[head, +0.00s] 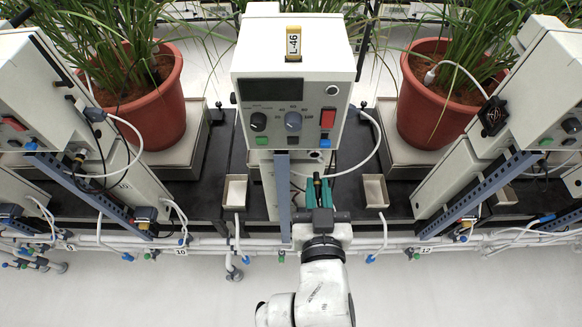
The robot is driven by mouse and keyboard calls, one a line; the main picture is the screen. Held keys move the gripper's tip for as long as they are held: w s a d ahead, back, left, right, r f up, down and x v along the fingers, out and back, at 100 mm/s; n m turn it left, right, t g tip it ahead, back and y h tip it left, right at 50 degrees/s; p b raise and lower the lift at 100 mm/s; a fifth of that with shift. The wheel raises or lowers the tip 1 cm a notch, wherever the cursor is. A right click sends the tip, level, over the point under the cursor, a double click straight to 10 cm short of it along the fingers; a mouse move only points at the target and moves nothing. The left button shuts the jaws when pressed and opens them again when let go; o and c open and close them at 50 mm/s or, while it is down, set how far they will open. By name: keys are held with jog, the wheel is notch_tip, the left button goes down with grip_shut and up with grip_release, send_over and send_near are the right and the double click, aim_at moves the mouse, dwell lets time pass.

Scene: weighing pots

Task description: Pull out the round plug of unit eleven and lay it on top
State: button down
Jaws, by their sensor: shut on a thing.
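The middle unit is a pale box (296,60) with knobs, a red switch and a yellow L-46 tag on top. It stands between rail numbers 10 and 12, so I take it as unit eleven; its own number is not visible. My gripper (319,182), with teal fingers, is in front of the unit's lower column, right of the blue-grey upright, pointing away from me. It is shut on a small dark thing, apparently the round plug, mostly hidden between the fingers. A white cable (378,140) loops from the box's right side down towards the fingers.
Small cream trays stand left (235,191) and right (374,191) of my gripper. Similar units flank it at left (40,85) and right (535,90), with potted plants behind. A pipe rail (400,243) with hanging cables runs along the front. The box's top is mostly bare.

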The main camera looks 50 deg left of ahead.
jog(key=p+v, duration=0.1)
jog(key=v, duration=0.3)
jog(key=shift+s+d, duration=0.2)
jog(key=shift+d, duration=0.05)
notch_tip(320, 180, up, 35)
jog(key=n+g+h+p, duration=0.2)
jog(key=n+h+p, duration=0.45)
jog(key=h, duration=0.75)
send_over(308, 30)
jog(key=shift+m, duration=0.35)
notch_tip(308, 30, down, 8)
jog(key=shift+f+b, duration=0.2)
jog(key=shift+b, duration=0.45)
